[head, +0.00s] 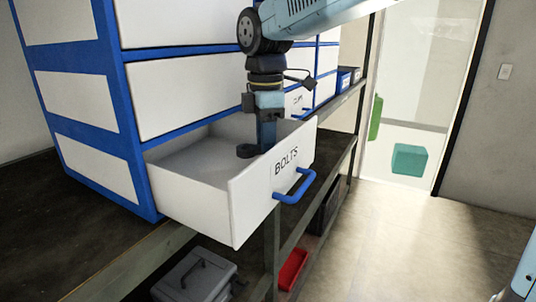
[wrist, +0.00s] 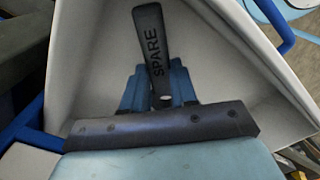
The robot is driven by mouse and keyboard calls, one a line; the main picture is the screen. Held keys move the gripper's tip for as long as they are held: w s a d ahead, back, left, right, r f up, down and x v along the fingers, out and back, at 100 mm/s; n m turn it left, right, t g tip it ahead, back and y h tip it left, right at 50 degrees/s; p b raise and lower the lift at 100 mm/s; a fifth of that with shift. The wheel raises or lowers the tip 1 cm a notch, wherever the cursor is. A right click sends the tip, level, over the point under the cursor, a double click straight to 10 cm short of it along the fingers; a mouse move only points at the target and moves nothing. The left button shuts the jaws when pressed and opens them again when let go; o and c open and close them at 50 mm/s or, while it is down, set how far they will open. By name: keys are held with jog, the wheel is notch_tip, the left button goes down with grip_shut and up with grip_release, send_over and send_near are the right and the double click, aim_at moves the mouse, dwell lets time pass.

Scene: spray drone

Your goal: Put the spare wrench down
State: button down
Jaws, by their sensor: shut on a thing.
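The spare wrench (wrist: 151,40) is a dark, flat tool marked SPARE, seen in the wrist view. My gripper (wrist: 158,88) is shut on it, with blue fingers on both sides and the marked end pointing away from my wrist. In the head view my gripper (head: 266,138) points straight down into the open drawer (head: 245,208) marked BOLTS. A dark end of the wrench (head: 247,151) shows low beside the fingers, inside the drawer walls. I cannot tell whether it touches the drawer floor.
The drawer has a blue handle (head: 294,188) and its visible floor is bare. It belongs to a blue and white cabinet (head: 128,120) on a dark shelf. A grey toolbox (head: 195,277) and a red bin (head: 292,269) sit below. Open floor lies to the right.

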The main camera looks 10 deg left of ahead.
jog(key=shift+f, duration=1.8)
jog(key=shift+f, duration=0.1)
jog(key=c, duration=0.9)
grip_release()
notch_tip(320, 180, up, 12)
jog(key=shift+r, duration=0.1)
